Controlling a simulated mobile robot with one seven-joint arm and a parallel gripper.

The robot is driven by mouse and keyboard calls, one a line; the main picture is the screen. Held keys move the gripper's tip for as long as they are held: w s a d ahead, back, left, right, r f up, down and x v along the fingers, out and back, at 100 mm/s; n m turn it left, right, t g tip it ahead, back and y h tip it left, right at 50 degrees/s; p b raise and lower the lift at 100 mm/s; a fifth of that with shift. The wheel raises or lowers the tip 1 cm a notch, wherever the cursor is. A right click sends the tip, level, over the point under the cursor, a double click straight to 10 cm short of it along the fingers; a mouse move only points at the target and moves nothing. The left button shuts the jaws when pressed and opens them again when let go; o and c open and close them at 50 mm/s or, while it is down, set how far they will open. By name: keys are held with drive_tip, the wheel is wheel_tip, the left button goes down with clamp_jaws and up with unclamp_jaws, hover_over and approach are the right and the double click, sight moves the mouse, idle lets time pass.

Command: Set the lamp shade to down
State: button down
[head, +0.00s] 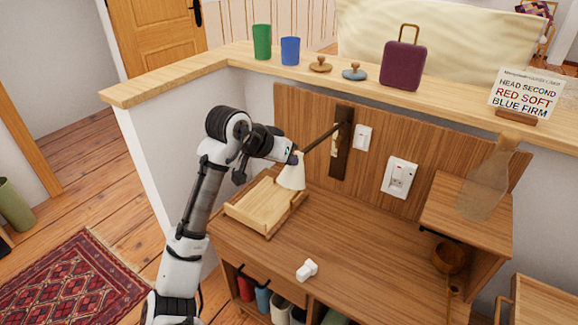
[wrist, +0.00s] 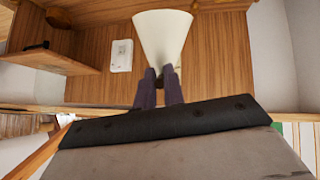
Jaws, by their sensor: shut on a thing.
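The lamp shade (head: 291,174) is a cream cone on a dark lamp arm (head: 321,137) that reaches out from a dark wall plate (head: 341,155). In the head view its narrow end is up and its wide end faces mostly down, above the wooden tray. My gripper (head: 294,156) is at the narrow top end of the shade. In the wrist view the shade (wrist: 163,38) widens away from my gripper (wrist: 160,82), whose dark fingers are shut on its narrow end. The exact contact is partly hidden by the fingers.
A wooden tray (head: 262,208) lies on the desk (head: 345,245) below the shade. A small white object (head: 307,270) lies in front. A wall switch (head: 362,138) and an outlet (head: 399,177) are on the back panel. The desk's middle is clear.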

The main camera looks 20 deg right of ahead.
drive_tip(key=f+h+b, duration=0.1)
drive_tip(key=t+h+b, duration=0.1)
drive_tip(key=b, duration=0.1)
drive_tip(key=shift+a+f+t+h+b, duration=0.2)
drive_tip(key=shift+f+t+h+b, duration=0.1)
drive_tip(key=shift+f, duration=0.1)
drive_tip(key=shift+f+t+h+b, duration=0.1)
drive_tip(key=shift+t+h+b, duration=0.2)
drive_tip(key=shift+h+b, duration=0.45)
drive_tip(key=c, duration=1.5)
unclamp_jaws()
drive_tip(key=b+v, duration=0.1)
drive_tip(key=v, duration=1.3)
drive_tip(key=shift+b, duration=0.4)
drive_tip(key=shift+s, duration=0.1)
